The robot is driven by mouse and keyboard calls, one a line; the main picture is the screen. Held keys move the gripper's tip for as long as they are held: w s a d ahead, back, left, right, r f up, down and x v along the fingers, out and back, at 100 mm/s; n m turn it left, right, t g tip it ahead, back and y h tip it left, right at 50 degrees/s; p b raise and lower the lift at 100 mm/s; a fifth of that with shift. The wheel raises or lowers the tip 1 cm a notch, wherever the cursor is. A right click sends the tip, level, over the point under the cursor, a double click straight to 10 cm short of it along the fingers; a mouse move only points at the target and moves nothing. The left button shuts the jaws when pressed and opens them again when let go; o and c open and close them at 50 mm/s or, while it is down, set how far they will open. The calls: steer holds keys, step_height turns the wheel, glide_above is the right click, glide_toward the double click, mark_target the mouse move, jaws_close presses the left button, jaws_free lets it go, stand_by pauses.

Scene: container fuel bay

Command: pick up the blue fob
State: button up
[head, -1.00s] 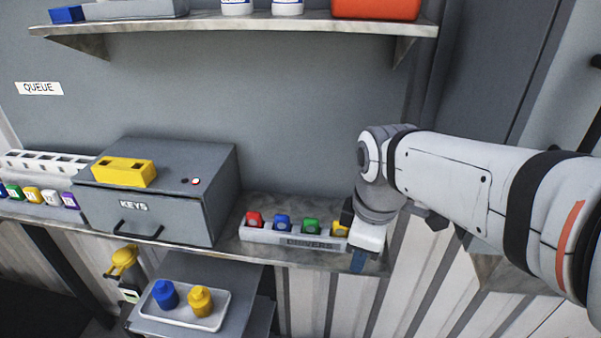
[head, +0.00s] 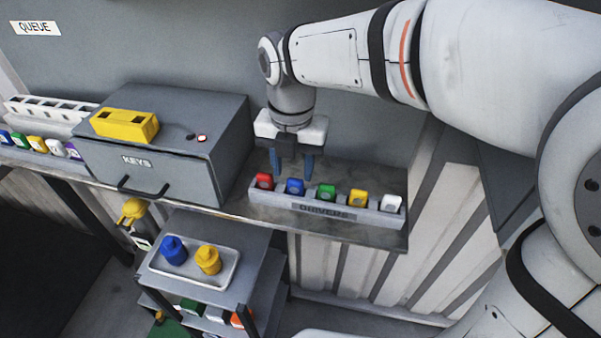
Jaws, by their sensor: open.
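The blue fob (head: 295,187) sits in the grey rack labelled DRIVERS (head: 330,212), second from the left. It stands between a red fob (head: 264,181) and a green fob (head: 326,193). My gripper (head: 292,172) points down over the left part of the rack. Its two blue fingers are apart and empty. One finger is at the upper left of the blue fob and the other at its upper right. I cannot tell how high the fingertips are above it.
A yellow fob (head: 358,199) and a white fob (head: 391,203) fill the rack's right end. The grey KEYS box (head: 185,150) stands close on the left with a yellow block (head: 125,124) on top. Below, a tray (head: 229,277) holds a blue and a yellow bottle.

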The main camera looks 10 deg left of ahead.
mark_target(295, 179)
steer(key=shift+w+d+f, duration=0.1)
steer(key=shift+w+f, duration=0.05)
steer(key=shift+f, duration=1)
steer(key=shift+w+f, duration=0.15)
steer(key=shift+f, duration=1)
